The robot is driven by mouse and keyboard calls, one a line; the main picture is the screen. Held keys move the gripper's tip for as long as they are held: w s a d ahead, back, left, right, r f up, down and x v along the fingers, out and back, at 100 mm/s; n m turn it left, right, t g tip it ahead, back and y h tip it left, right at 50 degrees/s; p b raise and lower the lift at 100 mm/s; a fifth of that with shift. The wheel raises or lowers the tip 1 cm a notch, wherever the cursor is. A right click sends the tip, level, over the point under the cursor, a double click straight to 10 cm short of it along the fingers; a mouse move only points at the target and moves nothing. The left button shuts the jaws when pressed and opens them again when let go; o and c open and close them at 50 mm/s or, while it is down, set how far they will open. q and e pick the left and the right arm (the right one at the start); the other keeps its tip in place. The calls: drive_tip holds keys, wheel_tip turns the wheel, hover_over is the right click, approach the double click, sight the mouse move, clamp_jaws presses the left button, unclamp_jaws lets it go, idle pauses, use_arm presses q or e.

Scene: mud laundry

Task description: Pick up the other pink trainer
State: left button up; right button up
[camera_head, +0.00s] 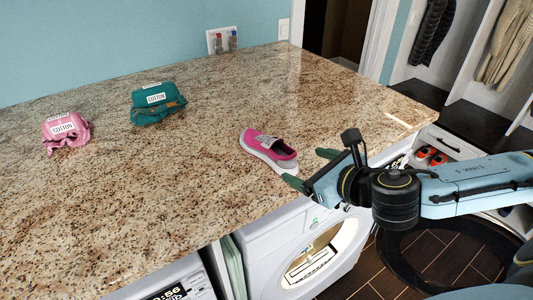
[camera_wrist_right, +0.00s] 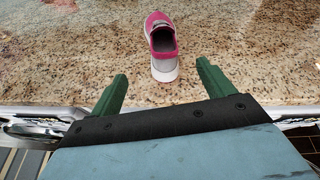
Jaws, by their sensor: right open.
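A single pink trainer (camera_head: 270,151) with a grey-white sole lies upright on the granite counter, near its front right edge. In the right wrist view the trainer (camera_wrist_right: 161,46) is ahead of the fingers, heel towards me. My left gripper is not in view.
The granite counter (camera_head: 180,215) is mostly bare. A pink cotton bundle (camera_head: 67,133) and a teal cotton bundle (camera_head: 157,104) sit at the back left. Below the front edge is an open washer door (camera_head: 318,262). Orange shoes (camera_head: 431,155) stand in a cubby at right.

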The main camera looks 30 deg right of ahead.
sight(290, 159)
drive_tip(key=shift+b+x, duration=0.8)
drive_tip(key=shift+b, duration=0.1)
drive_tip(key=x, duration=0.4)
drive_tip(key=shift+w, duration=0.1)
drive_tip(key=shift+f+p+x, duration=0.15)
drive_tip(key=shift+x, duration=1.35)
drive_tip(key=shift+f+p+x, duration=0.1)
drive_tip(key=shift+p+x, duration=0.05)
drive_tip(key=shift+x, duration=1.35)
drive_tip(key=shift+d, duration=0.2)
drive_tip(key=shift+c, duration=0.4)
drive_tip(key=c, duration=1)
drive_tip(key=shift+c, duration=0.2)
